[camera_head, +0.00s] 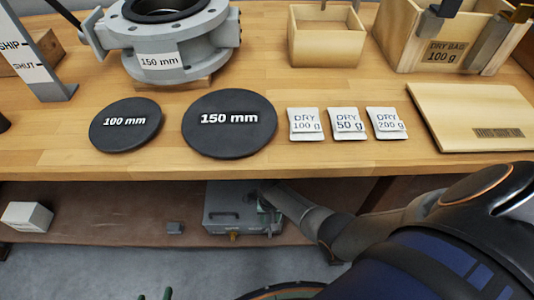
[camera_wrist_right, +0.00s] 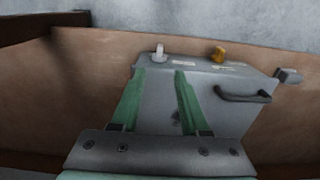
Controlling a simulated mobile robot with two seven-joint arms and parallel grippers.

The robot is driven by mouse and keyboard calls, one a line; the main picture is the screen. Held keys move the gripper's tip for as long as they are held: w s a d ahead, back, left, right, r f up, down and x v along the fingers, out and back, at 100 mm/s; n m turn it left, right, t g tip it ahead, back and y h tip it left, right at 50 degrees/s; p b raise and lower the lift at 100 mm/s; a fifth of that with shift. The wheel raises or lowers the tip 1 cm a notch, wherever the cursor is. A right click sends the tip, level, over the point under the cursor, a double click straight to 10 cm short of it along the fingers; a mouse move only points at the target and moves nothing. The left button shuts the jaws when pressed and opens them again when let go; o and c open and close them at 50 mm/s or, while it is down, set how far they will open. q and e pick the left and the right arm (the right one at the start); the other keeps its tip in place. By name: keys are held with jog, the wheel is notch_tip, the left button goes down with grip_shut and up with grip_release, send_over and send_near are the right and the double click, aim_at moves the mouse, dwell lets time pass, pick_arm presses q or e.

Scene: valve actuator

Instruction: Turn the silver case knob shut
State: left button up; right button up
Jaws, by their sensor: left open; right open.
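The silver case (camera_head: 222,209) sits on the lower shelf, under the bench edge. It also shows in the right wrist view (camera_wrist_right: 222,82), with a black handle on one side. A brass-coloured knob (camera_wrist_right: 218,54) and a pale silver knob (camera_wrist_right: 159,50) stand at its far edge. The brass knob also shows in the head view (camera_head: 235,236). My right gripper (camera_wrist_right: 161,75) is open, its green fingers apart in front of the case; neither knob is between them. In the head view my right arm partly covers the case. My left gripper (camera_head: 155,294) is open, only its green tips showing.
The bench above (camera_head: 340,85) holds a grey valve body (camera_head: 168,45), black discs, dry packets and wooden boxes. Its front edge overhangs the case.

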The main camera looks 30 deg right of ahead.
jog(key=b, duration=0.5)
send_over(270, 233)
notch_tip(270, 233, down, 6)
jog(key=shift+f, duration=0.5)
notch_tip(270, 233, down, 2)
jog(key=shift+f+b, duration=0.15)
jog(key=shift+b, duration=0.75)
notch_tip(270, 233, down, 2)
jog(key=shift+b, duration=0.9)
pick_arm(q)
jog(key=w+r+m+t+h, duration=0.2)
jog(key=r+t, duration=0.3)
jog(key=r, duration=0.5)
jog(key=w+r+m+t+h, duration=0.2)
jog(key=w+r+t, duration=0.3)
jog(key=r, duration=0.5)
jog(key=shift+a+r+t, duration=0.2)
jog(key=shift+r+t, duration=0.05)
jog(key=shift+t, duration=0.25)
jog(key=shift+w, duration=0.1)
pick_arm(e)
grip_shut()
